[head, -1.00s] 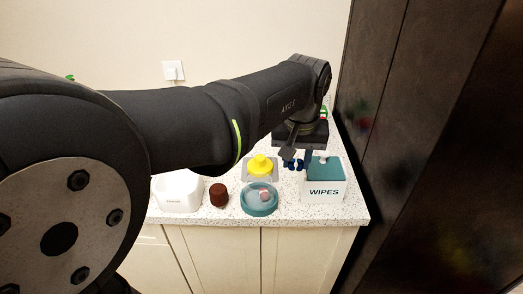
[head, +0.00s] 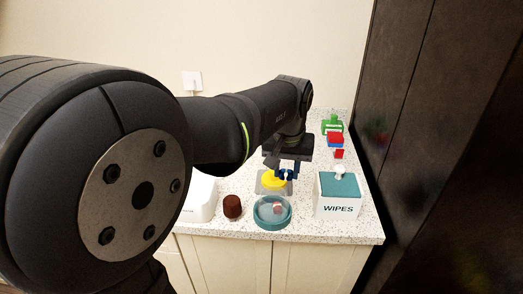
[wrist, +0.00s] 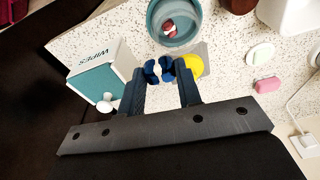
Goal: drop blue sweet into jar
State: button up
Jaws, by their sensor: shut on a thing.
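My gripper (wrist: 161,72) is shut on the blue sweet (wrist: 152,73), a dark blue piece with a pale middle, held between the fingertips. In the head view, my gripper (head: 286,174) hangs in front of the yellow lid-like piece, and the sweet is too small to tell from the dark blue fingers. The jar (head: 272,224) is a round, open, teal-rimmed container near the counter's front edge. It also shows in the wrist view (wrist: 151,25), beyond the fingertips, with a red and white sweet (wrist: 170,29) inside. The blue sweet is apart from the jar.
The yellow piece (head: 272,183) sits on a grey square behind the jar. The wipes box (head: 338,195) stands right of the jar. A brown cylinder (head: 232,206) and a white container (head: 202,200) stand left. Red, blue and green items lie farther back.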

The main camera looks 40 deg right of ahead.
jog(key=w, duration=0.1)
jog(key=w+f, duration=0.1)
jog(key=w+a, duration=0.1)
jog(key=shift+w+f, duration=0.15)
jog(key=shift+w, duration=0.05)
jog(key=shift+f, duration=2.5)
jog(key=o, duration=1.1)
jog(key=shift+r, duration=0.15)
jog(key=shift+r, duration=2.35)
